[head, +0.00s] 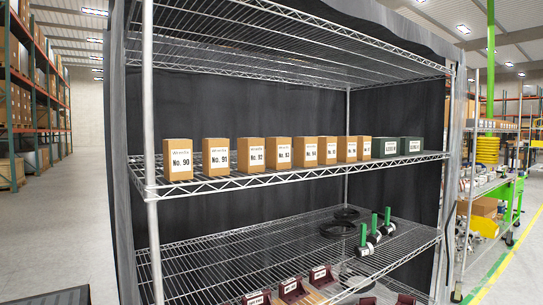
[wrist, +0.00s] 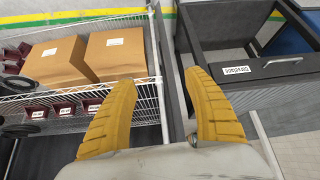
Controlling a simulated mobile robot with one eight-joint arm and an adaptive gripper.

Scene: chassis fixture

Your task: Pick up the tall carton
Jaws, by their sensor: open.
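A row of several upright tan cartons stands on the middle wire shelf in the head view, with white number labels on their fronts. The leftmost is the No. 90 carton (head: 178,160), with the No. 91 carton (head: 216,156) beside it. They look alike, so I cannot tell which is the tall carton. My gripper (wrist: 160,78) shows in the wrist view with its two yellow fingers spread apart and nothing between them. It is not in the head view. Two large tan boxes, a left one (wrist: 58,62) and a right one (wrist: 117,54), sit on a wire shelf left of the fingers.
Two dark green boxes (head: 397,147) end the row at right. A metal post (head: 150,150) stands at front left. A dark open-topped frame (wrist: 245,75) is right of my fingers.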

